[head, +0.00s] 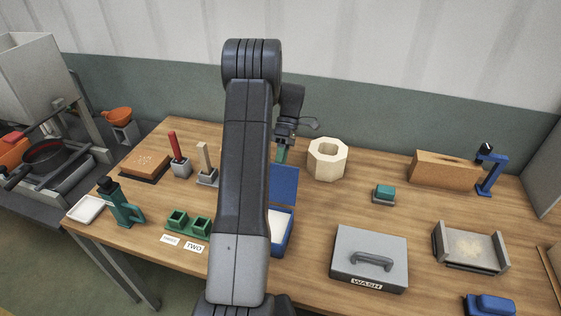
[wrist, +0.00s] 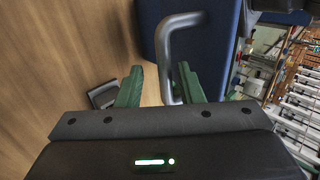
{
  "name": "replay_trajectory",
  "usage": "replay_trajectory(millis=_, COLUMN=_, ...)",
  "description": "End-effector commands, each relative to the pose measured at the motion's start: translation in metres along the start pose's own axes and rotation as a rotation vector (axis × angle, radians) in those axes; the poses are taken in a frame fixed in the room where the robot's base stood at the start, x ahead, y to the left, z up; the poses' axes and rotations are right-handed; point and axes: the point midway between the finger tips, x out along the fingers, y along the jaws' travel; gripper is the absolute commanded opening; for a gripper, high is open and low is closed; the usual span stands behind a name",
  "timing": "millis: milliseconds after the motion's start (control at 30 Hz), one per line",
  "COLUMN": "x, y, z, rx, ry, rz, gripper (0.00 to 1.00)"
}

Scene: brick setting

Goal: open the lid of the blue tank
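The blue tank (head: 290,233) stands on the table behind my arm, which hides its left part. Its blue lid (head: 285,184) is tilted up at the back, and a pale inside shows below it. In the wrist view the lid (wrist: 222,45) fills the upper middle and carries a grey bar handle (wrist: 168,58). My gripper (head: 282,154) is at the top of the lid, partly hidden by my arm. In the wrist view the green fingers of my gripper (wrist: 160,84) are apart, and the handle bar runs between them, close to the right finger; contact is unclear.
A grey box marked WASH (head: 347,262) stands to the right, with a teal block (head: 384,192) behind it. A pale octagonal ring (head: 327,160) is just right of my gripper. Table between tank and WASH box is clear.

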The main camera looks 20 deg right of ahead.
Motion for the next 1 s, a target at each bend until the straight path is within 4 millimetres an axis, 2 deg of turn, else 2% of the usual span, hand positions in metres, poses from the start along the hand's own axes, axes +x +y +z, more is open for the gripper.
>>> replay_trajectory(millis=233, x=-0.004, y=-0.002, z=0.0, rx=0.0, ry=0.0, rz=0.005, gripper=0.34)
replay_trajectory(millis=367, x=-0.013, y=-0.009, z=0.0, rx=-0.001, ry=0.0, rz=0.008, gripper=0.34)
replay_trajectory(millis=700, x=-0.065, y=-0.056, z=0.0, rx=0.0, ry=0.0, rz=0.005, gripper=0.34)
replay_trajectory(millis=1000, x=-0.078, y=-0.068, z=0.0, rx=0.0, ry=0.0, rz=0.003, gripper=0.34)
